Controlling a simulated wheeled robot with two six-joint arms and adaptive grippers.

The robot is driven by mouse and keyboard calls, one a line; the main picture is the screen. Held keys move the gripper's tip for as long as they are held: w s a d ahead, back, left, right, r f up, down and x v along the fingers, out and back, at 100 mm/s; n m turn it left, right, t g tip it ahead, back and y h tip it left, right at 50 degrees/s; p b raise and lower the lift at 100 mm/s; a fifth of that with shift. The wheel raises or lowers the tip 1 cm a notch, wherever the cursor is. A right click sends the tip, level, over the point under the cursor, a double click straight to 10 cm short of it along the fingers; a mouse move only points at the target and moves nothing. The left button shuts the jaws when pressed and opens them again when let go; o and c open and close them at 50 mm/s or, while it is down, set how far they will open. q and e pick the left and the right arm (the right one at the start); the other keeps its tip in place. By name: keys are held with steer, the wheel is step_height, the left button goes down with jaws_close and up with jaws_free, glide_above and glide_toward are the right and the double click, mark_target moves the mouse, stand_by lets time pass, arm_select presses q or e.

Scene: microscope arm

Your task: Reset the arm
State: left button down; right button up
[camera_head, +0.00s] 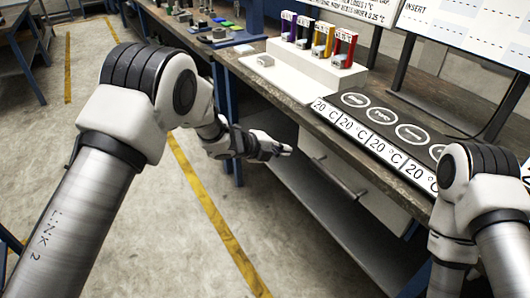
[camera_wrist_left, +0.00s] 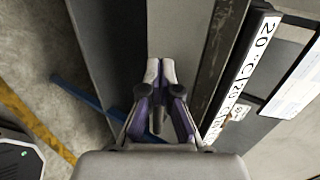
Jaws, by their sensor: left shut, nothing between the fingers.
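My left arm reaches in from the left in the head view, and its gripper (camera_head: 283,150) hangs in front of the workbench edge, over the open lower shelf. The left gripper also shows in the left wrist view (camera_wrist_left: 160,72), with its fingertips together and nothing between them. My right arm (camera_head: 475,190) shows at the right edge of the head view, folded low near the bench. Its gripper is out of the frame.
A drawer (camera_head: 350,185) sits under the bench.

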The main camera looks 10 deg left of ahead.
arm_select(q)
steer(key=s+a+f+n+g+y+p, duration=0.2)
steer(key=s+a+f+n, duration=0.35)
steer(key=s+f, duration=0.5)
steer(key=s+a+f+n+g+y+p, duration=0.1)
steer(key=s+a+f+n+y+p, duration=0.15)
steer(key=s+a+f+n, duration=0.75)
steer(key=s+a+n+g+y, duration=0.2)
steer(key=s+n, duration=0.4)
steer(key=s, duration=0.6)
steer(key=s+a+n+g+y, duration=0.2)
steer(key=s+n, duration=0.4)
steer(key=s, duration=0.6)
steer(key=shift+s+a+r+n+g+p, duration=0.15)
steer(key=shift+s+r+n+g+p, duration=0.05)
steer(key=shift+r+n+g+p, duration=0.2)
steer(key=shift+y, duration=0.25)
